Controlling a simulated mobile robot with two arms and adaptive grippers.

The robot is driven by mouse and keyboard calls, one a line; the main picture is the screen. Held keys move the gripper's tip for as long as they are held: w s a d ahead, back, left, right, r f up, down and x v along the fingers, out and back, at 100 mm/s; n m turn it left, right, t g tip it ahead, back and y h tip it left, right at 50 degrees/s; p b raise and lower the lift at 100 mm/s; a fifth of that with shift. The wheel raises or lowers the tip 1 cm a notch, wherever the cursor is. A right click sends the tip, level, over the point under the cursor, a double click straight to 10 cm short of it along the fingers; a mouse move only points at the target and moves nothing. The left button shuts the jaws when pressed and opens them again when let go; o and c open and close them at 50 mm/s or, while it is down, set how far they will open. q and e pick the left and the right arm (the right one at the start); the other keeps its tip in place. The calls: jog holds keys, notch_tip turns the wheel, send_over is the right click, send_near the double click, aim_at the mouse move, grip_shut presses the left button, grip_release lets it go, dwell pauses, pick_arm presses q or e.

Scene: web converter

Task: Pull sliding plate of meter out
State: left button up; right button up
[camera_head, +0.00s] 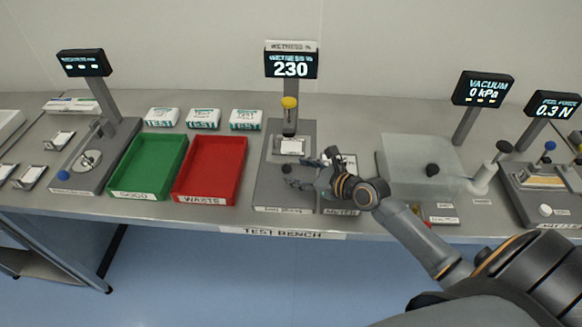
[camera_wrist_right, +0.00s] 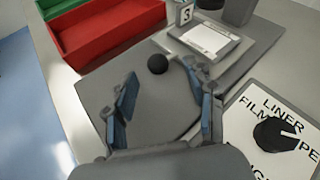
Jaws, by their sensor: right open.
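The wetness meter (camera_head: 270,194) is a grey base at the middle of the bench, with a display (camera_head: 291,66) reading 230 and a yellow-topped post (camera_head: 289,115). Its sliding plate (camera_head: 292,146) carries a white pad and sits under the post; it also shows in the right wrist view (camera_wrist_right: 209,40). A black ball knob (camera_wrist_right: 157,64) is in front of the plate. My right gripper (camera_head: 308,172) is open above the base's front right. In the right wrist view its blue-padded fingers (camera_wrist_right: 166,104) are spread, short of the knob, with nothing between them. My left gripper is out of view.
Green (camera_head: 148,167) and red (camera_head: 211,170) trays stand left of the meter. A white lettered sheet with a black knob (camera_wrist_right: 279,134) lies close right of my fingers. A clear vacuum box (camera_head: 415,165) stands further right. White packs (camera_head: 204,118) line the back.

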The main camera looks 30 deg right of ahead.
aim_at(291, 169)
jog(key=shift+x, duration=1.85)
jog(key=shift+s, duration=0.1)
grip_shut()
